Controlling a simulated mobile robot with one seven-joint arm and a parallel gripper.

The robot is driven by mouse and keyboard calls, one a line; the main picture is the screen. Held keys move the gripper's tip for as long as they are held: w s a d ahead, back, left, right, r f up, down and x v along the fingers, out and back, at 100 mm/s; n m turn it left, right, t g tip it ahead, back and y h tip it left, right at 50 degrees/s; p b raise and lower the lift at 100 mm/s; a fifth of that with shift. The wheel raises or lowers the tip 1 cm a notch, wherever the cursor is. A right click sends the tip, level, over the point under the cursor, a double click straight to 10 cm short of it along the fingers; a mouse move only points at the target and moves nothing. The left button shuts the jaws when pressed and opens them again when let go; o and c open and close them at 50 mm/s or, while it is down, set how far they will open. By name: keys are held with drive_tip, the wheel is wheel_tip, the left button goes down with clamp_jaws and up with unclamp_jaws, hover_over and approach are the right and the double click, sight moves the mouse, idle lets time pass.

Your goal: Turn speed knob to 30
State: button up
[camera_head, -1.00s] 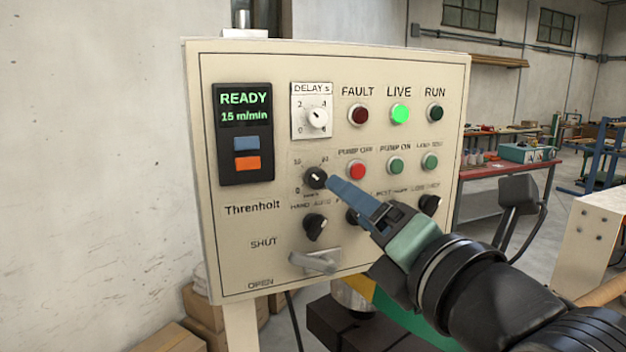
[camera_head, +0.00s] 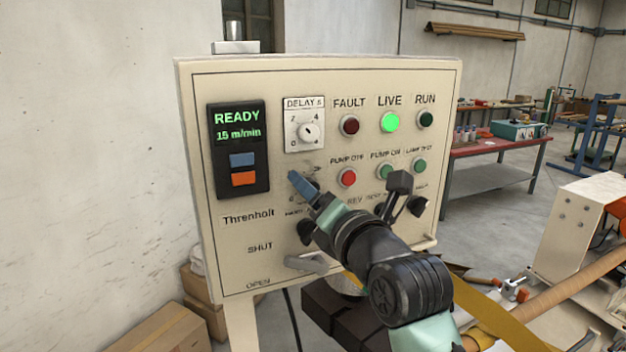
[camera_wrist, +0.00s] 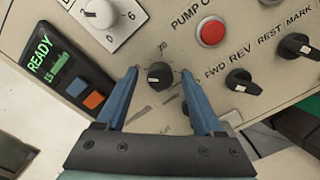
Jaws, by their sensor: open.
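The black speed knob (camera_wrist: 160,75) sits on the beige control panel (camera_head: 225,270). In the wrist view it lies between the two blue fingers of my gripper (camera_wrist: 158,78), with a gap on each side. In the head view my gripper (camera_head: 303,184) covers most of the knob and its scale. My gripper is open and the fingers point at the panel. The display (camera_head: 238,124) reads READY and 15 m/min in green; it also shows in the wrist view (camera_wrist: 52,65).
The white delay knob (camera_head: 308,132) is above. The red pump button (camera_head: 347,177) is to the right. A black selector knob (camera_head: 306,231) and a grey lever (camera_head: 306,262) are below. Other selectors (camera_wrist: 240,80) sit close to my right finger.

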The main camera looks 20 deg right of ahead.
drive_tip(key=shift+w, duration=0.2)
clamp_jaws()
idle(0.3)
